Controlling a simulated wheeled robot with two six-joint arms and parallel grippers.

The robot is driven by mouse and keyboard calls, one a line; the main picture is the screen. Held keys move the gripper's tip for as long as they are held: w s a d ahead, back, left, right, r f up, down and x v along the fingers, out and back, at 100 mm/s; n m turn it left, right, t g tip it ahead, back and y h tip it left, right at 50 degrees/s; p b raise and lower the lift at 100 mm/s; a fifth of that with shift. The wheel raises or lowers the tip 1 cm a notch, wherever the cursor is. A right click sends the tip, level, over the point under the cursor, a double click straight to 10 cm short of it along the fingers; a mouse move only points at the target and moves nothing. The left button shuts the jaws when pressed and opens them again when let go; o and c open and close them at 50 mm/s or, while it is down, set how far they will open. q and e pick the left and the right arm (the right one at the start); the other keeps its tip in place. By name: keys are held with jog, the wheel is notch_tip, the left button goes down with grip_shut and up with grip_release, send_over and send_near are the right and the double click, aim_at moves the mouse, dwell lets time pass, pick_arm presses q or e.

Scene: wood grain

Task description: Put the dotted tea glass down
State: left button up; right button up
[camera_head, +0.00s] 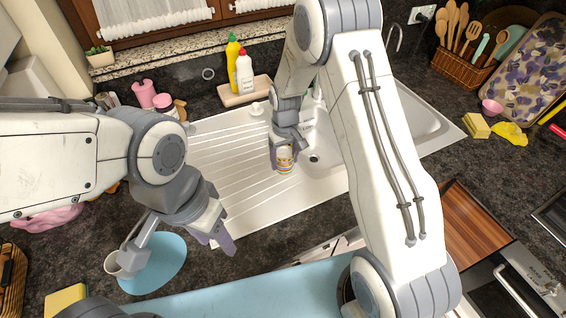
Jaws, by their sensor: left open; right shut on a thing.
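The tea glass (285,165), small with orange and pale markings, is at the right edge of the white ribbed drainboard (225,170), beside the sink basin. My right gripper (286,150) is shut on it from above and hides its upper part. The glass looks upright; I cannot tell whether its base touches the drainboard. My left gripper (182,247) is open and empty over the round blue mat (168,266), its fingers spread wide.
A yellow bottle (233,54) and a white bottle (244,72) stand on a tray behind the drainboard. My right arm crosses the sink and hides much of it. Sponges (476,126) and a utensil basket (465,68) are at the right. The drainboard's middle is clear.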

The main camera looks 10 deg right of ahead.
aim_at(284, 168)
jog(key=shift+w+a+f, duration=0.15)
notch_tip(284, 168, down, 3)
jog(key=shift+p, duration=0.9)
jog(key=shift+f, duration=0.5)
jog(key=shift+f, duration=0.1)
jog(key=shift+f, duration=0.15)
jog(key=o, duration=1.6)
jog(key=shift+c, duration=0.2)
